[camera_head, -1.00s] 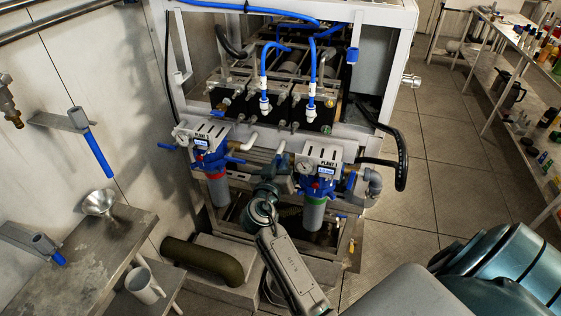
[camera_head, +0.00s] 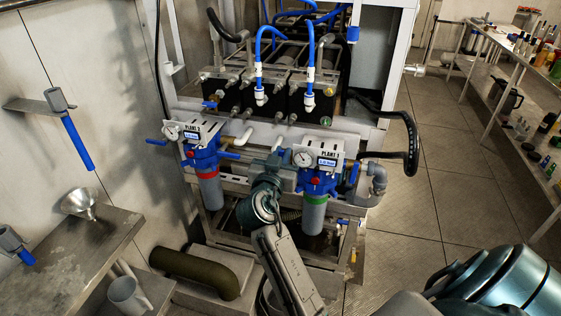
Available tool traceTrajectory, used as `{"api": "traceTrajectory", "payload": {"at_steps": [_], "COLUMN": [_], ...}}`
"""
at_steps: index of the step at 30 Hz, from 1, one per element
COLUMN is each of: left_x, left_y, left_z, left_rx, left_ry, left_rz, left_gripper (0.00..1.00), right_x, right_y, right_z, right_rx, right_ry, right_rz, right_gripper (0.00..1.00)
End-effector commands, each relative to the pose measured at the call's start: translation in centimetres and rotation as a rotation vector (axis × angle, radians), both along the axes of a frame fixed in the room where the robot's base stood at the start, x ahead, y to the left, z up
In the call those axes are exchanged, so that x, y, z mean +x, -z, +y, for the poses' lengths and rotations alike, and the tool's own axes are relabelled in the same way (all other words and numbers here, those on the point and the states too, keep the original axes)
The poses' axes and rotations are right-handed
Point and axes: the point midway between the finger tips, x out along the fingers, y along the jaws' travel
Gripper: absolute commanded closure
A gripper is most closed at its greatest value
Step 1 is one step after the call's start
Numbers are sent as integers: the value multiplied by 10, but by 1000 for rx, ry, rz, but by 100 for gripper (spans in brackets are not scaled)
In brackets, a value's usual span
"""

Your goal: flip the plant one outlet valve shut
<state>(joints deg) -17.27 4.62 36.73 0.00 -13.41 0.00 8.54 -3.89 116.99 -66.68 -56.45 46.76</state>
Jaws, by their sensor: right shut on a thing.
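The plant 1 unit (camera_head: 320,160) has a white label plate, a gauge, a blue body and a grey filter bowl with a green ring. A blue valve handle (camera_head: 353,173) shows on its right side. My right gripper (camera_head: 280,163) is at the unit's left side, where the matching handle is mostly hidden behind the jaws. It is shut on what appears to be that left handle; the grip itself is hard to see. My left gripper is not in view.
The similar plant 2 unit (camera_head: 197,145), with a red ring and blue side handles, stands close to the left of my gripper. A frame with blue hoses (camera_head: 258,60) rises behind. A steel bench (camera_head: 65,250) with a funnel is at left. Open floor (camera_head: 420,220) lies right.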

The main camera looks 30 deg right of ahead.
Motion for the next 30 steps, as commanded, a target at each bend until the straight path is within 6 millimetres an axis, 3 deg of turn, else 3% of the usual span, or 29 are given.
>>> {"api": "traceTrajectory", "payload": {"at_steps": [7, 8, 11, 30], "left_x": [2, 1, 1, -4], "left_y": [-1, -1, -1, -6], "left_z": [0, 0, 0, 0], "left_rx": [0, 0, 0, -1], "left_ry": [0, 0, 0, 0], "left_rz": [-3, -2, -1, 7], "left_gripper": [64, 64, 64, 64], "right_x": [0, 0, 0, 0], "right_y": [0, 0, 0, -2], "right_z": [0, 0, 0, 0], "right_rx": [3, 3, 3, -5], "right_ry": [0, 0, 0, 2], "right_rz": [0, 0, 0, 10], "right_gripper": [100, 83, 65, 65]}}
